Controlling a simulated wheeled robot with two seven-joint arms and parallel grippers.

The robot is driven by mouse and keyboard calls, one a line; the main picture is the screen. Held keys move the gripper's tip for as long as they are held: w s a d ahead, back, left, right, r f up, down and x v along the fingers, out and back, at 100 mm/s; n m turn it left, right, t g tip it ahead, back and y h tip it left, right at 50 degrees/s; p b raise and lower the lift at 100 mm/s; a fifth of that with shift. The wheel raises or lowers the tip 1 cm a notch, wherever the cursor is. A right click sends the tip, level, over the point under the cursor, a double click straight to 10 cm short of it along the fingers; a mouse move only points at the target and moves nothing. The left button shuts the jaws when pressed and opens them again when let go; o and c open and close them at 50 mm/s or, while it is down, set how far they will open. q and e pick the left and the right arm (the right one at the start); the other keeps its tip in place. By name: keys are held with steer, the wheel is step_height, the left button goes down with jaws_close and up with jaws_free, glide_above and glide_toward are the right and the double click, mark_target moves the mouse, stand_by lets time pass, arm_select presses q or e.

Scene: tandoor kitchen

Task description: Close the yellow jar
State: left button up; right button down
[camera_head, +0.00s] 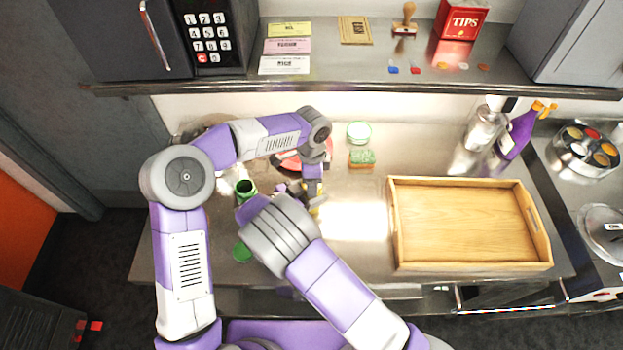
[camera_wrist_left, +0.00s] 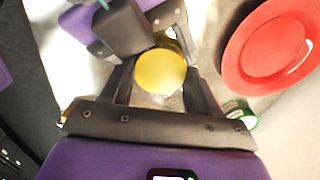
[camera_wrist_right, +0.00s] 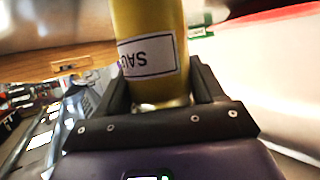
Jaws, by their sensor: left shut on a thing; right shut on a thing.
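The yellow jar (camera_wrist_right: 150,45) stands between the fingers of my right gripper (camera_wrist_right: 165,95), which is shut on its body; its label reads upside down in the right wrist view. In the left wrist view, a round yellow lid (camera_wrist_left: 160,72) lies between the fingers of my left gripper (camera_wrist_left: 158,85), which is shut on it. In the head view both grippers meet beside the red plate, with only a bit of yellow (camera_head: 318,210) showing. The arms hide most of the jar there. I cannot tell whether lid and jar touch.
An open green jar (camera_head: 245,187) and a green lid (camera_head: 242,252) are left of the grippers. A red plate (camera_wrist_left: 265,50) lies close by. A sponge (camera_head: 362,158) and a wooden tray (camera_head: 400,235) are to the right. The counter before the tray is clear.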

arm_select(q)
steer(key=shift+m, duration=0.4)
steer(key=o, duration=1.2)
steer(key=shift+c, duration=0.2)
steer(key=shift+r, duration=0.1)
